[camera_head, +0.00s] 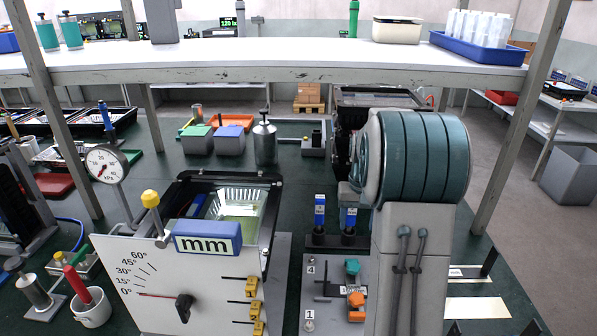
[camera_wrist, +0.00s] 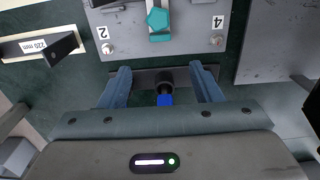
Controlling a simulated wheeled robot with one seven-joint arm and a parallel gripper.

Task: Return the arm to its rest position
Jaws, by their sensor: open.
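My gripper (camera_wrist: 160,70) shows in the wrist view with its two blue-grey fingers spread wide. A black holder with a blue piece (camera_wrist: 165,99) shows between the fingers; I cannot tell the height gap, and nothing is visibly gripped. In the head view my teal and grey arm stands at the right of centre, and the gripper itself is not visible there. Two blue-topped pieces (camera_head: 319,210) stand in black holders just left of my arm.
A grey panel (camera_head: 331,288) with teal and orange clamps lies beside my arm; its edge also shows in the wrist view (camera_wrist: 190,37). A floodlight housing (camera_head: 236,207) on a tilt fixture stands left. A shelf (camera_head: 300,70) spans above the bench, with posts both sides.

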